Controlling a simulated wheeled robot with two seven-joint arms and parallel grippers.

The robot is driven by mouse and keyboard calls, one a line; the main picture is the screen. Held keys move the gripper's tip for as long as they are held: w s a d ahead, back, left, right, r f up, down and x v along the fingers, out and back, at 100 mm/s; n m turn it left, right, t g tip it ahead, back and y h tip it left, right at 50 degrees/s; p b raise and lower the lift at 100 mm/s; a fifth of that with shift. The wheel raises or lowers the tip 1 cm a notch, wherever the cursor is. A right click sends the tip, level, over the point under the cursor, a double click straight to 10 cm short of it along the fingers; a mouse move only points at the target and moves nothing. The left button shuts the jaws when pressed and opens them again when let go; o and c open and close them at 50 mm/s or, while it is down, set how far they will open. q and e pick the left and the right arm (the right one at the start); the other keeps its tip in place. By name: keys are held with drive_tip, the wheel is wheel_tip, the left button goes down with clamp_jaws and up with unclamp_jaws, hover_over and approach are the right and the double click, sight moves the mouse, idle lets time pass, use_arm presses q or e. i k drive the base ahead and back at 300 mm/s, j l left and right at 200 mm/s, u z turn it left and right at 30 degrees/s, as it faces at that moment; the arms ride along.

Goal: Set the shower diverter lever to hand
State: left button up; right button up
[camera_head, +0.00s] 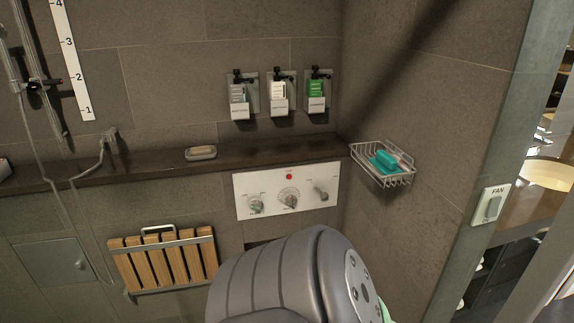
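A white control panel (270,185) is set in the wall below the dark ledge. It carries a knob (256,206) on the left, a round dial (289,198) in the middle and a metal lever (320,190) on the right. A red dot (289,177) sits above the dial. The right-hand control looks most like the diverter lever, but the labels are too small to read and I cannot tell its setting. Neither gripper shows in the head view, and nothing is seen touching the controls.
A wire basket (366,174) with a teal item (384,161) juts from the right wall. A soap dish (201,153) sits on the ledge (120,167). A folded slatted seat (165,262) and a hand shower (107,138) are left. A large grey shape blocks the wall below the panel.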

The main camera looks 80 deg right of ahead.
sight(322, 193)
drive_tip(key=z, duration=0.45)
drive_tip(key=j+z, duration=0.1)
drive_tip(key=z, duration=0.85)
drive_tip(key=k+j+z, duration=0.1)
drive_tip(key=z, duration=0.35)
drive_tip(key=l+z, duration=0.2)
drive_tip(key=z, duration=0.9)
